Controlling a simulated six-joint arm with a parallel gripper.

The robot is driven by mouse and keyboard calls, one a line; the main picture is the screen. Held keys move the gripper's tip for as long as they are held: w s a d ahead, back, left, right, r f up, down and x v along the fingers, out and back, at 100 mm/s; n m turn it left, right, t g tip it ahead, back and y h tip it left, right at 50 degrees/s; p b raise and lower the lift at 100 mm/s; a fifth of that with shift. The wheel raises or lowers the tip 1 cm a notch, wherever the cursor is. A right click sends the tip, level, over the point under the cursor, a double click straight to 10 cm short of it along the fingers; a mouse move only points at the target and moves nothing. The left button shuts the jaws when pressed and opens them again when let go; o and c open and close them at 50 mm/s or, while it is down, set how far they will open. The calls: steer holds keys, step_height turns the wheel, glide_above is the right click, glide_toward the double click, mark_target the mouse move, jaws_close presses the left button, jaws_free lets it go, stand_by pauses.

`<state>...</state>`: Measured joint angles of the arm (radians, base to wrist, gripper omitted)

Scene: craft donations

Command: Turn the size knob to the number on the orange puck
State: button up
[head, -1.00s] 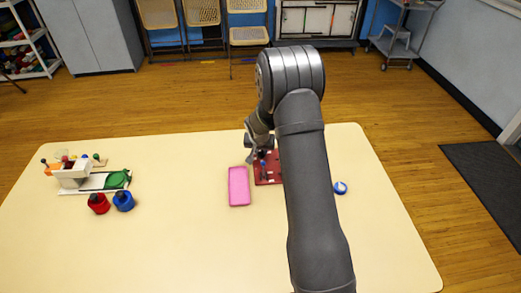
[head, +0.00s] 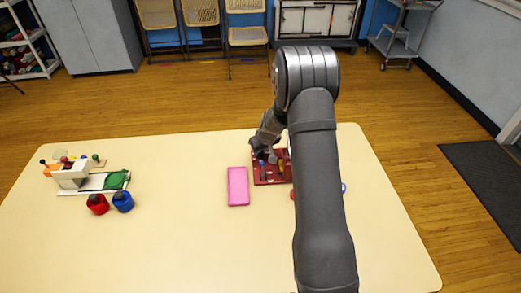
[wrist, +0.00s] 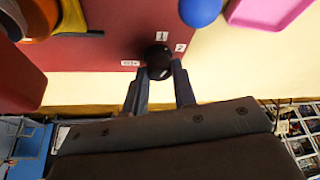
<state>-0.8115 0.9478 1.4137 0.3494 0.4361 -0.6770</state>
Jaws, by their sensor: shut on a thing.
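A round black knob (wrist: 158,56) stands on the red board (wrist: 100,52) in the wrist view. Small white labels lie around it; one seems to read 1 and another 2 (wrist: 180,47). My gripper (wrist: 160,76) is shut on the black knob, one finger on each side. In the head view my gripper (head: 262,152) is at the far left part of the red board (head: 272,180). The knob's pointer cannot be made out. An orange round shape (wrist: 42,30) shows at the wrist view's upper left, partly cut off; I cannot tell whether it is the puck or read a number.
A blue ball (wrist: 200,11) is near the knob. A pink tray (head: 238,187) lies left of the board. My arm hides part of the board. The front table is clear.

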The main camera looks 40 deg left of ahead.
steer(key=shift+n, duration=0.6)
steer(key=o, duration=1)
steer(key=v, duration=1.7)
steer(key=shift+w+d, duration=0.25)
steer(key=shift+w, duration=0.05)
steer(key=shift+r, duration=0.15)
